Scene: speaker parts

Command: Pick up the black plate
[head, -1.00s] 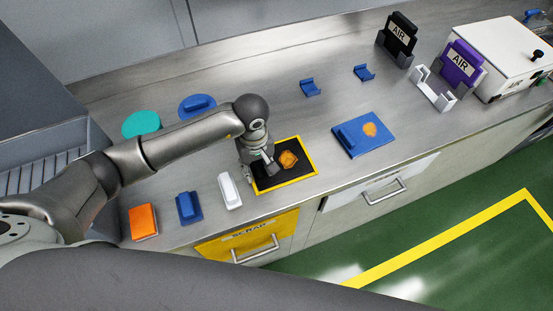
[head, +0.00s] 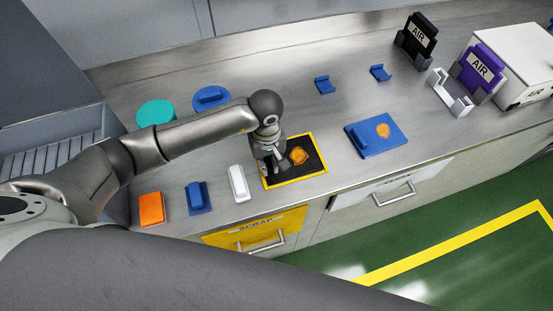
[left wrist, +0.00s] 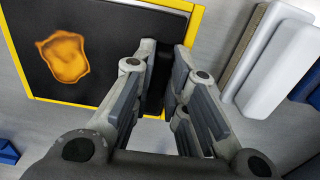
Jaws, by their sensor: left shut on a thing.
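The black plate (head: 311,164) lies flat inside a yellow border on the counter and has an orange blotch (head: 299,156) on top. It also shows in the left wrist view (left wrist: 95,22), with a black raised grip at its edge. My left gripper (head: 270,171) points down over the plate's left side. In the left wrist view its fingers (left wrist: 160,75) are shut on the plate's black grip, which they partly hide. I see no gap that shows the plate lifted. My right gripper is not in view.
A white block (head: 239,184), a blue block (head: 198,197) and an orange block (head: 152,209) stand left of the plate. A blue plate (head: 392,143) lies to the right. The yellow scrap drawer (head: 222,240) is below the counter edge.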

